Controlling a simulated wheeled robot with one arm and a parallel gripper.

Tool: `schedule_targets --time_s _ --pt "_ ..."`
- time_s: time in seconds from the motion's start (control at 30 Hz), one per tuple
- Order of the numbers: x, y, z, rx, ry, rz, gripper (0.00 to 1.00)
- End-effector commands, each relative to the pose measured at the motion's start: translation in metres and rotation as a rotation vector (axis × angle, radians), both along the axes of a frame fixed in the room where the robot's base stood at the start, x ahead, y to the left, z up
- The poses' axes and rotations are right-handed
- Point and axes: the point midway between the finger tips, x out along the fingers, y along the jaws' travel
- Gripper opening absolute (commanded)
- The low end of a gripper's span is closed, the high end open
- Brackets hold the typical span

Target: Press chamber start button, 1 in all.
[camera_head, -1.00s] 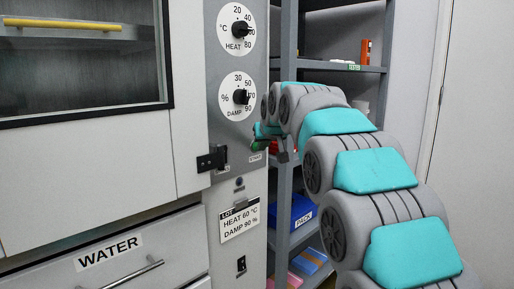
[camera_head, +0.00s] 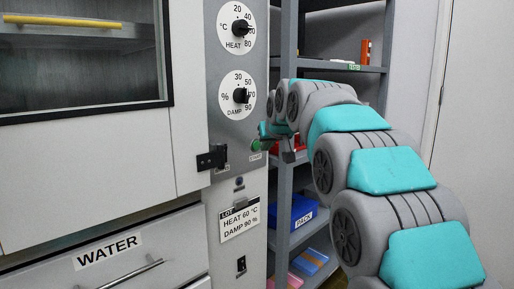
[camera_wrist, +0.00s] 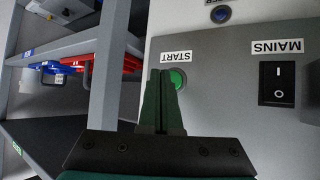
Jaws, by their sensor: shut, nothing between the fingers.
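The green start button (camera_wrist: 177,79) sits on the grey control panel beside the START label in the wrist view. It also shows in the head view (camera_head: 256,145), low on the panel's right side. My gripper (camera_wrist: 162,74) is shut and empty. In the wrist view its fingertips overlap the left part of the button; I cannot tell whether they touch it.
The HEAT dial (camera_head: 240,28) and DAMP dial (camera_head: 240,96) are above the button. A grey shelf rack (camera_head: 284,210) with a blue PACK bin (camera_head: 291,212) stands close beside the panel.

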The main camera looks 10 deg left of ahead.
Motion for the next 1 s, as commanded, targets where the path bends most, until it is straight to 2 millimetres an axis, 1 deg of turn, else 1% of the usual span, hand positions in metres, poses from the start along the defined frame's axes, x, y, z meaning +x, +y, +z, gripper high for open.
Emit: schedule_targets --time_s 0.27,0.53,1.0 --pt "-0.013 -0.017 -0.003 0.000 0.002 -0.001 0.00" --pt "-0.028 -0.035 0.000 0.000 -0.002 0.001 0.00" --pt "-0.030 -0.038 0.000 0.000 0.000 0.000 0.00"
